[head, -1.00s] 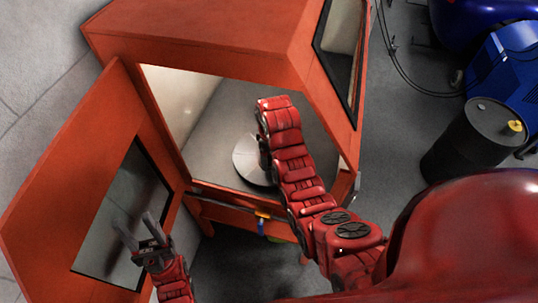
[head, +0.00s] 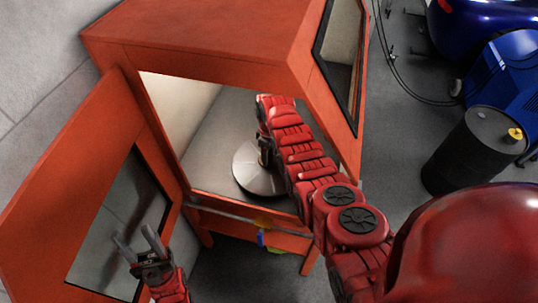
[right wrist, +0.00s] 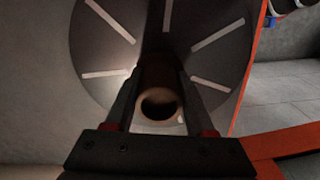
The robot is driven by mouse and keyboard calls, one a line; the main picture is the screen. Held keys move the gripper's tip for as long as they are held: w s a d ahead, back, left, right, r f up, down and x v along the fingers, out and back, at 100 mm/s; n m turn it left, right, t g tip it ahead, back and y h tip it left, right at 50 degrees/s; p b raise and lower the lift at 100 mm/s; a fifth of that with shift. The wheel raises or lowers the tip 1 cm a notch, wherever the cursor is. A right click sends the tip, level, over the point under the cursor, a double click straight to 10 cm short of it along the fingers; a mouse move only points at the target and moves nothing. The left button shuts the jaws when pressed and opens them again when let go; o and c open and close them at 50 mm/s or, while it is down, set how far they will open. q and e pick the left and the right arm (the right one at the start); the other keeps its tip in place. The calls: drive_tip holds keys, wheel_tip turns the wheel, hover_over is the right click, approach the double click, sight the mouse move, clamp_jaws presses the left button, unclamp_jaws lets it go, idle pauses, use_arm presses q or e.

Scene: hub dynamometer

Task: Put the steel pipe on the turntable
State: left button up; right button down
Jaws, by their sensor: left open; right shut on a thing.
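The turntable (head: 250,180) is a pale grey disc inside the open orange cabinet. In the right wrist view the turntable (right wrist: 95,55) shows as a dark disc with several white radial marks. My right gripper (right wrist: 158,78) is shut on the steel pipe (right wrist: 160,105), whose round open end faces the camera. The pipe is over the disc; I cannot tell whether it touches it. In the head view my right arm reaches into the cabinet, and my right gripper (head: 265,150) and the pipe are mostly hidden. My left gripper (head: 140,243) is open and empty near the door.
The orange cabinet (head: 200,45) has its door (head: 70,190) swung open at the left. Its opening edges and roof surround my right arm. A dark drum (head: 470,150) and blue machines (head: 505,65) stand on the floor at the right.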

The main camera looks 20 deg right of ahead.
drive_tip(key=shift+s+f, duration=0.1)
drive_tip(key=shift+f, duration=0.5)
unclamp_jaws()
drive_tip(key=shift+r, duration=0.15)
